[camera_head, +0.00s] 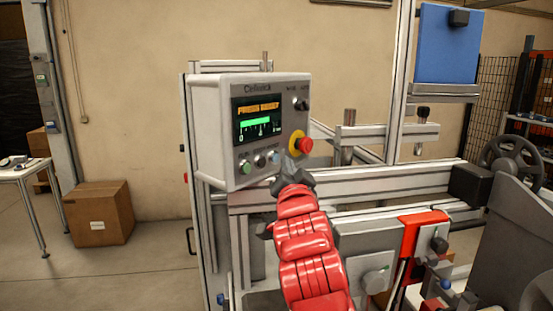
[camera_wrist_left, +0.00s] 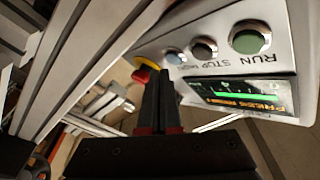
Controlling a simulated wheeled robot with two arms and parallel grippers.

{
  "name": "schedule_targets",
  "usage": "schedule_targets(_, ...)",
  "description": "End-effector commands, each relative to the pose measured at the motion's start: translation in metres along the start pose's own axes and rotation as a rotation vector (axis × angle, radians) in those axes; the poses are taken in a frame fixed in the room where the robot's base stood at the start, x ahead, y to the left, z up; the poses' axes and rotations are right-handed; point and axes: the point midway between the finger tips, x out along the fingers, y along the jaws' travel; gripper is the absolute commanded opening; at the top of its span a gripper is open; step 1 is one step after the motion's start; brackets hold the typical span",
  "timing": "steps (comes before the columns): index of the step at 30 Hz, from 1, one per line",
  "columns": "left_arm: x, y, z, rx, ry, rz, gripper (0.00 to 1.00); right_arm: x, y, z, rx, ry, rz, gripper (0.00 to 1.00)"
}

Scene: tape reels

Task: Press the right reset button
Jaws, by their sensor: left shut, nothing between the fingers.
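A grey control box (camera_head: 212,120) stands on the machine, its lit screen (camera_head: 258,118) reading "PRESS RESET" with a green bar. Below the screen sit a green run button (camera_head: 246,167), a dark stop button (camera_head: 260,160) and a pale blue reset button (camera_head: 273,156). My left gripper (camera_head: 287,165) is shut and empty, just right of and below the blue button. In the left wrist view its closed fingertips (camera_wrist_left: 160,78) are close to the blue button (camera_wrist_left: 174,57); I cannot tell whether they touch. My right gripper is not in view.
A red emergency stop knob (camera_head: 306,146) on a yellow base (camera_head: 296,141) is close to my left fingers. A dark selector knob (camera_head: 302,104) is above it. Metal rails (camera_head: 400,180) run right of the box. A cardboard box (camera_head: 98,212) stands on the floor at left.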

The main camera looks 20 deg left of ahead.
Motion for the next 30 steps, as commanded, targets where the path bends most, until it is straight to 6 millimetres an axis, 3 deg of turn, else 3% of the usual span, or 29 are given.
schedule_targets(30, 0.0077, -0.0059, 0.0059, 0.0, -0.001, 0.0, 0.0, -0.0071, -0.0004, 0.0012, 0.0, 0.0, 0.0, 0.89)
